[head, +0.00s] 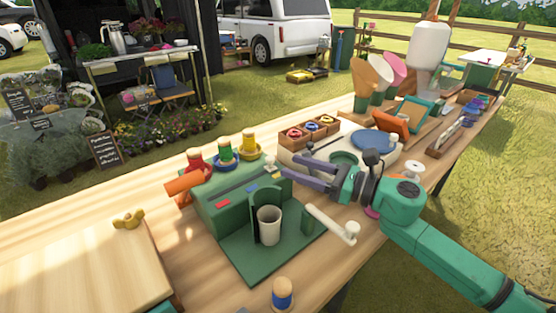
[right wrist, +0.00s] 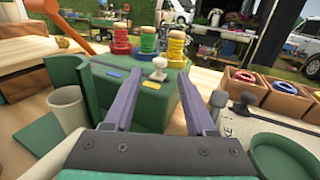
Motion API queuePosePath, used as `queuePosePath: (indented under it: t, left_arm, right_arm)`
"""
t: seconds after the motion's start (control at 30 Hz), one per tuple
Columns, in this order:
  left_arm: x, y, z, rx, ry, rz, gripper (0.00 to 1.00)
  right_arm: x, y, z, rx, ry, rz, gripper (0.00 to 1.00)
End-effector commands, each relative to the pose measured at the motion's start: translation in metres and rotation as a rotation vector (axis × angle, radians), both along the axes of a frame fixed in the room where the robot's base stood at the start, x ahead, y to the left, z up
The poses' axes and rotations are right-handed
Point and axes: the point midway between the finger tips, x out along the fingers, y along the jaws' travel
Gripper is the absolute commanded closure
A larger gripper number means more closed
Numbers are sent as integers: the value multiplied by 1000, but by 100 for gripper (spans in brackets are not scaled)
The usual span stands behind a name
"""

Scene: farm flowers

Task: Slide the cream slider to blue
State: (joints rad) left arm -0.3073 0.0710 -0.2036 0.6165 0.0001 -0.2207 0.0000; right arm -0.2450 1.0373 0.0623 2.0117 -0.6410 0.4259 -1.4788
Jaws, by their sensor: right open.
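The cream slider (right wrist: 158,66) is a small pale knob on the top of the green box (right wrist: 108,97); it also shows small in the head view (head: 269,168). In the right wrist view a blue mark (right wrist: 116,73) lies left of the slider and a yellow mark (right wrist: 151,85) lies close in front of it. My right gripper (head: 284,165) is open, with its purple fingers pointing at the slider. In the right wrist view the slider appears between the fingertips (right wrist: 160,76); contact cannot be told. My left gripper is not in view.
A white cup (head: 268,226) stands on the green base in front of the box. Red, green and yellow spools (head: 225,150) stand behind it, beside an orange handle (head: 184,183). A white lever (head: 332,224) and wooden boxes of coloured rings (head: 296,136) are close to my right arm.

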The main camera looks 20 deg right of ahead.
Motion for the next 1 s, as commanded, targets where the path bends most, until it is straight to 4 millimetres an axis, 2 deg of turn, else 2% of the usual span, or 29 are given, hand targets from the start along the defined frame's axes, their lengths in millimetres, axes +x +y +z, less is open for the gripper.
queuePosePath:
  t: [0.03,0.3,0.63,0.67,0.7,0.8,1.0]
  left_arm:
    - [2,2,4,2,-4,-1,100]
    - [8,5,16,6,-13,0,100]
    - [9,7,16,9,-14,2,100]
    - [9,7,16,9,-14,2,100]
    - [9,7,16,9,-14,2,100]
    - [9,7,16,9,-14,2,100]
    - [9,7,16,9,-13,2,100]
  right_arm:
    - [6,5,5,3,-6,1,44]
    - [32,30,3,3,-1,-2,44]
    - [36,35,0,1,1,-1,44]
    - [36,35,0,1,1,0,48]
    - [36,35,0,1,1,0,63]
    - [36,35,0,1,1,0,100]
    - [36,35,0,1,1,0,100]
